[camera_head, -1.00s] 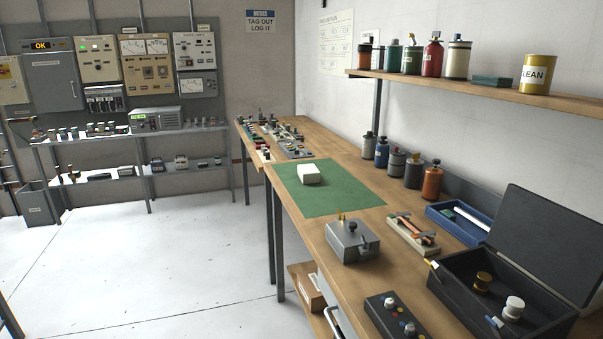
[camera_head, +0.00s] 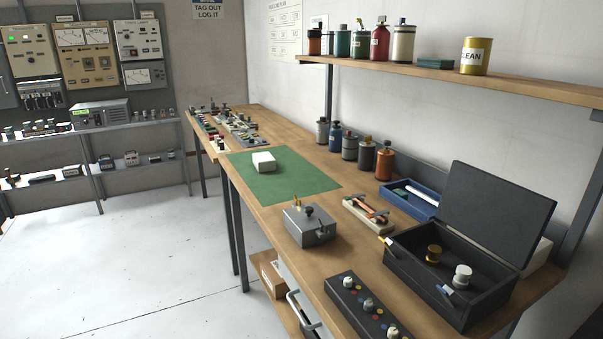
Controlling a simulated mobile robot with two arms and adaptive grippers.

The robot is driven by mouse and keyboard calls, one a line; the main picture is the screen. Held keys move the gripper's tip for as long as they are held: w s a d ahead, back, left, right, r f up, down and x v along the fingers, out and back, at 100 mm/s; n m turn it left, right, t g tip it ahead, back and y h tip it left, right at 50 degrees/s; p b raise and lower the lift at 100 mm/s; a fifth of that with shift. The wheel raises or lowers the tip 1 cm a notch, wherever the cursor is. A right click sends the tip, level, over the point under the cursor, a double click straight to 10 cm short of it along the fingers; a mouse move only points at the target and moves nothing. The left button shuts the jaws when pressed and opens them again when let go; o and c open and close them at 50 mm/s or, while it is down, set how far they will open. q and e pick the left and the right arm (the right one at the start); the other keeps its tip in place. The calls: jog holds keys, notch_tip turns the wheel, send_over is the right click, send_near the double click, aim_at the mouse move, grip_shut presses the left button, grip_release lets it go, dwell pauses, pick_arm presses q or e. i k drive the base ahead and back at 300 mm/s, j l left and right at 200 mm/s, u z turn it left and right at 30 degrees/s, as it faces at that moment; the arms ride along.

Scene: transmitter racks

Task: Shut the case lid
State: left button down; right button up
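The black case (camera_head: 409,260) sits on the right part of the wooden workbench. Its lid (camera_head: 496,212) stands open, tilted up and back at the far right side of the case. Neither of my grippers shows in the head view.
A black control box with knobs (camera_head: 366,307) lies left of the case at the front edge. A grey metal box (camera_head: 309,226), a blue tray (camera_head: 415,204) and a green mat (camera_head: 285,178) are further along the bench (camera_head: 269,220). A shelf (camera_head: 520,86) hangs above. The floor at left is clear.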

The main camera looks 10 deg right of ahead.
aim_at(508, 220)
jog(key=i+j+z, duration=0.1)
jog(key=z, duration=0.3)
jog(key=i+j+z, duration=0.1)
jog(key=z, duration=0.35)
jog(key=j+z, duration=0.2)
jog(key=z, duration=0.2)
